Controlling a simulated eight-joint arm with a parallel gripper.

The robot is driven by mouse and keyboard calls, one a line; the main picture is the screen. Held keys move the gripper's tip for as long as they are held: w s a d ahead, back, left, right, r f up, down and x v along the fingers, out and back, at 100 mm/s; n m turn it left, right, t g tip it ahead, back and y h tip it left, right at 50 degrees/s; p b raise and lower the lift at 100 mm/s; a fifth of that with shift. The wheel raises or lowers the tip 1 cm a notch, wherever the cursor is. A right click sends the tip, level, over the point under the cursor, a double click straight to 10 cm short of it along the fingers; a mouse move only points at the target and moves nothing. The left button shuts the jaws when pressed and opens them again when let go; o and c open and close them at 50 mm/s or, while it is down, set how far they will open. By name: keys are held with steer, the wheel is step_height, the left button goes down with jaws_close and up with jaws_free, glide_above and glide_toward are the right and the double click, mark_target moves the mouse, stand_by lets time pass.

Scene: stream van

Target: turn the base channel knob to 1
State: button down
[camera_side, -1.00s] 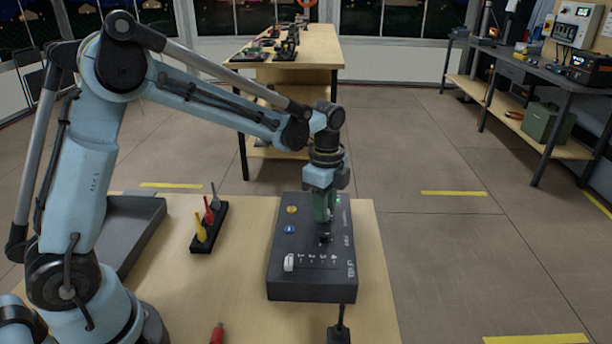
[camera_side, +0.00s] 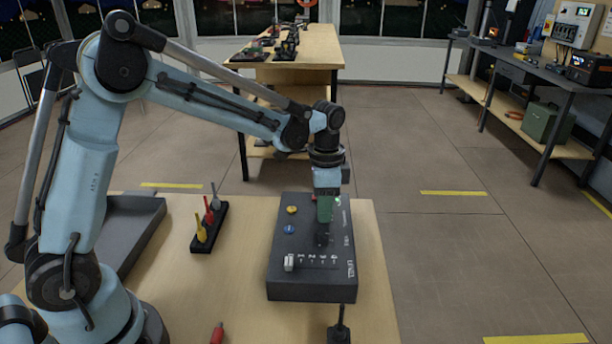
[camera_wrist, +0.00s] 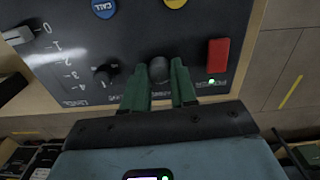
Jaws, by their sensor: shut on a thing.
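The dark control box (camera_side: 290,268) lies on the wooden table in the side view. My gripper (camera_side: 324,218) points down at its far right part. In the wrist view its green fingers (camera_wrist: 159,92) are shut on a round dark knob (camera_wrist: 158,68), one finger on each side. A second dark knob with a pale pointer mark (camera_wrist: 105,73) sits just left of the fingers, apart from them. I cannot read which knob is the base channel one. The held knob's pointer and the scale around it are hidden or too small to read.
A white slider (camera_wrist: 18,35) with a 0 to 4 scale, a blue CALL button (camera_wrist: 103,8), a yellow button (camera_wrist: 175,2) and a red switch (camera_wrist: 218,54) with a green light are on the box.

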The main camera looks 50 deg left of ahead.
steer(key=n, duration=0.4)
steer(key=shift+n, duration=0.3)
steer(key=n, duration=0.4)
steer(key=shift+n, duration=0.3)
steer(key=n, duration=0.4)
steer(key=shift+n, duration=1.9)
steer(key=c, duration=0.9)
jaws_free()
step_height(320, 180, up, 12)
steer(key=shift+r, duration=0.1)
